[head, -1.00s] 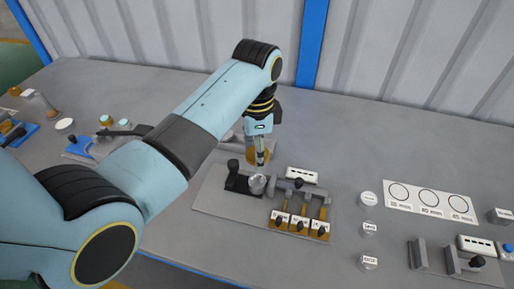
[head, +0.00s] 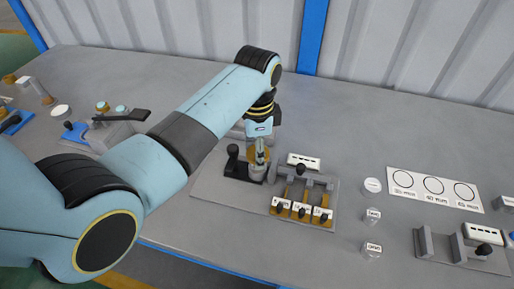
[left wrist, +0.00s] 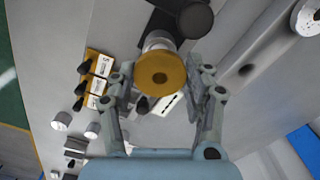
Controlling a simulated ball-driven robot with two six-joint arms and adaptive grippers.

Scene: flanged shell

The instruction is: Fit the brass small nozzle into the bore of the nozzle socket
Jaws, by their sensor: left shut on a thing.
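The brass small nozzle (left wrist: 161,76) shows in the left wrist view as a round golden disc with a small dark centre hole, between the two fingers of my left gripper (left wrist: 160,88). The gripper is shut on it. A pale grey cylindrical part, seemingly the nozzle socket (left wrist: 158,40), shows just past the nozzle's edge. In the head view my left gripper (head: 260,160) points down at the grey socket (head: 257,175), beside a black-knobbed lever. The bore is hidden, so I cannot tell whether the nozzle has entered it. My right gripper is not in view.
The fixture plate (head: 212,190) carries a black-knobbed lever (head: 233,152) left of the socket and several labelled brass slides (head: 300,208) to the right. Small labelled cylinders (head: 372,215) and a white card with circles (head: 434,188) lie further right. The table behind the fixture is largely clear.

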